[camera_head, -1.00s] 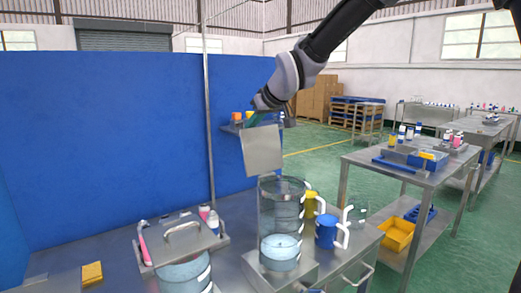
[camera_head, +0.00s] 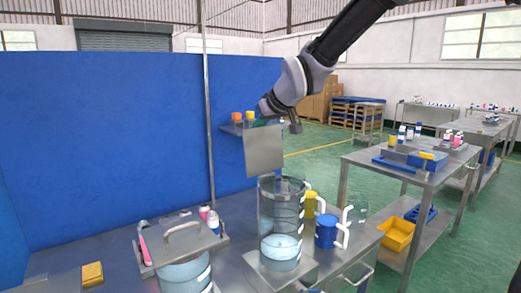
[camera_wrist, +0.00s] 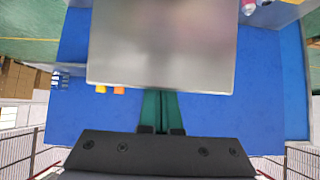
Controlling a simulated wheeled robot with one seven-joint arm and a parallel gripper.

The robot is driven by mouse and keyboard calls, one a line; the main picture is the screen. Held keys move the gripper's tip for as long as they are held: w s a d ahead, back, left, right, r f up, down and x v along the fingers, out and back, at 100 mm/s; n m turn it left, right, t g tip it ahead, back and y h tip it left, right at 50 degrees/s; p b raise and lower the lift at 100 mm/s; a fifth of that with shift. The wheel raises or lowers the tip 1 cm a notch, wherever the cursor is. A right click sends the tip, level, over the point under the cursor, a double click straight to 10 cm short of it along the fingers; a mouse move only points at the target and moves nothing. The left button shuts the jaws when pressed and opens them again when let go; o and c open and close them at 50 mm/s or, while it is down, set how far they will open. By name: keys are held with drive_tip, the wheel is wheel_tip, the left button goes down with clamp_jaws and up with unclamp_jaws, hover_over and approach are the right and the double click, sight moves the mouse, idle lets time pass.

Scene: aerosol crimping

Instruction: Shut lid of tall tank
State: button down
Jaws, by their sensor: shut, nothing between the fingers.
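The tall tank (camera_head: 281,216) is a clear banded glass cylinder with pale blue liquid low inside, standing on a metal base. Its lid (camera_head: 264,155) is a square grey metal plate, raised open and near upright above the tank's back rim. The lid fills the upper middle of the wrist view (camera_wrist: 162,45). My gripper (camera_head: 266,121) is shut and empty behind the lid's top edge in the head view. Its green fingers (camera_wrist: 161,106) show in the wrist view, with their tips hidden by the lid. I cannot tell whether they touch it.
A second tank (camera_head: 184,275) with a flat handled lid (camera_head: 183,240) stands at the left. A blue jug (camera_head: 327,231) and a yellow jug (camera_head: 310,207) stand right of the tall tank. A blue partition (camera_head: 110,150) rises behind the bench.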

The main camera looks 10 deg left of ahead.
sight(263, 134)
drive_tip(key=shift+s+d+f, duration=0.3)
drive_tip(key=shift+s+d, duration=0.3)
drive_tip(key=shift+d, duration=0.05)
drive_tip(key=shift+s+d+f, duration=0.3)
drive_tip(key=shift+s+d, duration=0.3)
drive_tip(key=shift+d, duration=0.05)
drive_tip(key=shift+s+d, duration=0.65)
drive_tip(key=shift+d, duration=0.2)
drive_tip(key=shift+r, duration=0.2)
drive_tip(key=shift+s+d+r, duration=0.3)
drive_tip(key=shift+d+r, duration=0.05)
drive_tip(key=shift+r, duration=0.5)
drive_tip(key=shift+s+d+r, duration=0.25)
drive_tip(key=shift+d+r, duration=0.05)
drive_tip(key=shift+r, duration=0.6)
drive_tip(key=shift+s+d+r, duration=0.3)
drive_tip(key=shift+d+r, duration=0.05)
drive_tip(key=shift+r, duration=0.5)
drive_tip(key=s+d+r+m+t+h, duration=0.15)
drive_tip(key=d+m, duration=0.25)
drive_tip(key=d, duration=0.9)
drive_tip(key=d+r+m+h, duration=0.2)
drive_tip(key=d+m, duration=0.2)
drive_tip(key=d, duration=0.8)
drive_tip(key=s+d+m+h, duration=0.2)
drive_tip(key=s+d+m, duration=0.4)
drive_tip(key=s+d, duration=0.4)
drive_tip(key=d+f+g, duration=0.1)
drive_tip(key=d, duration=0.2)
drive_tip(key=shift+s, duration=0.2)
